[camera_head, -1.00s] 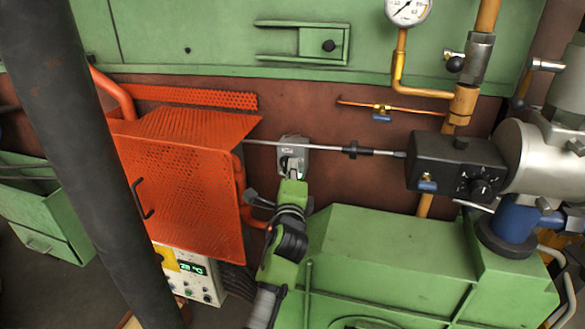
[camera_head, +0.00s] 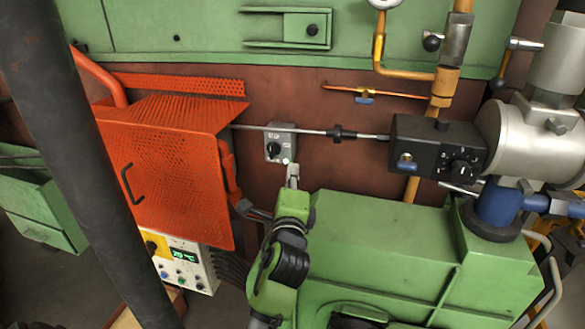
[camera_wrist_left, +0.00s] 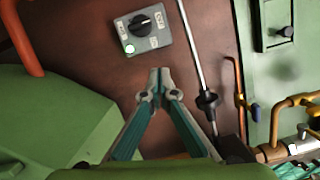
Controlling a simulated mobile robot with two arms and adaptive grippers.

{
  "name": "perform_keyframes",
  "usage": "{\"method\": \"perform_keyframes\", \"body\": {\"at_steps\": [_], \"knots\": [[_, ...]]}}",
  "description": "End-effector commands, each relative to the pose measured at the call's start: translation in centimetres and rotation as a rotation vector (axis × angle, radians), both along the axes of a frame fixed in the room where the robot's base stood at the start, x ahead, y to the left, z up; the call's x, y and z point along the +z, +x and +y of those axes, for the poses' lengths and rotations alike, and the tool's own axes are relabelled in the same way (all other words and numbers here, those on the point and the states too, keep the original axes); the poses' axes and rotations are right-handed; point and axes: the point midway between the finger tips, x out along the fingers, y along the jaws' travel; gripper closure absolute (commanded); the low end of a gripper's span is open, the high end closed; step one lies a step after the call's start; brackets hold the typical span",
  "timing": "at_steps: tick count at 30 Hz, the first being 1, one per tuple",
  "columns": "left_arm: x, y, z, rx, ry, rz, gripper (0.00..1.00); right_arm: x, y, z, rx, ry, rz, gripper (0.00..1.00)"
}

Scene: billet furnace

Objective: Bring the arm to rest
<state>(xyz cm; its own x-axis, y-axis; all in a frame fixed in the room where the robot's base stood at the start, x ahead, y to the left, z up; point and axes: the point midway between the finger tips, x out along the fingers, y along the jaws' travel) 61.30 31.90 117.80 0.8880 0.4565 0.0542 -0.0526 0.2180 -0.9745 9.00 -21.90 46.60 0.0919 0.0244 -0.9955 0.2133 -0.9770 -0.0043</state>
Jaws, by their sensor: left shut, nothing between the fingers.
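My left gripper (camera_head: 292,172) is shut and empty, in front of the brown wall just below a grey switch box (camera_head: 281,143) with a black rotary knob. In the left wrist view the gripper (camera_wrist_left: 160,75) shows with its fingertips together, apart from the switch box (camera_wrist_left: 145,33), whose small green lamp is lit. My left arm comes up from the bottom of the head view, beside a green machine housing. My right gripper is not in view.
A metal rod (camera_head: 310,131) runs above the gripper to a black control box (camera_head: 438,146). An orange perforated guard (camera_head: 165,175) stands at left. A green housing (camera_head: 385,240) lies close at right. A panel with a green display (camera_head: 185,262) sits below the guard.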

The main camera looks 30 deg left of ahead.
Motion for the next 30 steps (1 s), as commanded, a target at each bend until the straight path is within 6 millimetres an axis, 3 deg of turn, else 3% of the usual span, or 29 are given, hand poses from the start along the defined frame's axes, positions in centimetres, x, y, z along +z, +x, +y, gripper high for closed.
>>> {"method": "perform_keyframes", "body": {"at_steps": [9, 23, 26, 29, 30], "knots": [[0.0, -1.3, -0.6, 0.001, 0.0, 0.001, 1.0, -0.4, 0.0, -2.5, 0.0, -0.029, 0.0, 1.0], [-0.2, -1.4, -0.6, 0.001, -0.007, 0.002, 1.0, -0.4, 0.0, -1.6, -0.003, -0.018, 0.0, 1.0], [-1.9, -2.1, -0.5, -0.002, -0.085, 0.019, 1.0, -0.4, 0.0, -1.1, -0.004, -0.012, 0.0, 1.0], [-6.1, -4.1, -0.5, 0.0, -0.281, 0.063, 1.0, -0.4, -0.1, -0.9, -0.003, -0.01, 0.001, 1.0], [-8.4, -5.3, -0.7, 0.007, -0.389, 0.09, 1.0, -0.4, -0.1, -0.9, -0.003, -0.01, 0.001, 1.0]]}}
